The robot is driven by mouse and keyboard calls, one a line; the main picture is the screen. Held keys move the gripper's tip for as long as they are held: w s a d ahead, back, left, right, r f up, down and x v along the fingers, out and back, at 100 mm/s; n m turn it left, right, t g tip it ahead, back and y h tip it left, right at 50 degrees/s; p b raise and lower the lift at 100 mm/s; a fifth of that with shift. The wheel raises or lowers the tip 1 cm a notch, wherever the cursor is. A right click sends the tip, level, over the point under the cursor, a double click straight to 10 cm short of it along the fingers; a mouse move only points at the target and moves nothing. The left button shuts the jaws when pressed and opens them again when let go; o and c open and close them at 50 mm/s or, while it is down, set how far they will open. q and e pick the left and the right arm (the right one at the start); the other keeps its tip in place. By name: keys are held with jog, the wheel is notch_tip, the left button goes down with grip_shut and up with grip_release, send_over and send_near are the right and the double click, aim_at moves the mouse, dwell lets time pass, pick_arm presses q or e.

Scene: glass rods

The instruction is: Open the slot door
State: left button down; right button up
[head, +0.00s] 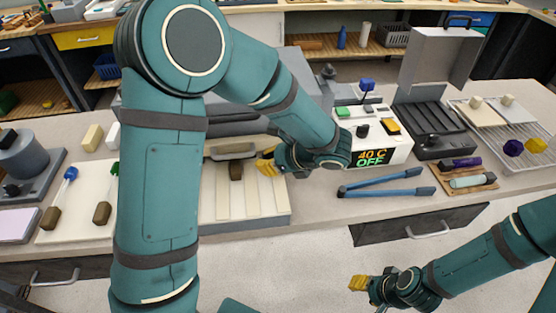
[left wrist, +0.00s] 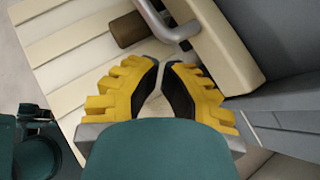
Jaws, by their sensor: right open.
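The slot door appears to be the cream panel (head: 212,153) with a grey bar handle (head: 232,149), at the front of a grey housing. In the left wrist view the panel (left wrist: 228,52) is upper right and the handle (left wrist: 160,22) is top centre. My left gripper (head: 266,163) is just right of the handle in the head view. In the wrist view its yellow fingers (left wrist: 161,64) are close together at the tips, below the handle's end; contact is unclear. My right gripper (head: 358,284) is open and empty, low in front of the counter.
A slatted cream tray (head: 255,205) lies before the door, with a brown block (head: 236,171) on it. Blue tongs (head: 388,190), a white heater (head: 395,150) reading "40 C OFF" and a dark open-lidded box (head: 432,120) are to the right.

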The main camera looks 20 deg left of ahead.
aim_at(252, 153)
pick_arm(q)
jog(key=shift+x, duration=1.45)
notch_tip(252, 153, up, 4)
jog(key=p, duration=0.2)
jog(key=shift+r+p, duration=0.1)
jog(key=shift+p, duration=0.3)
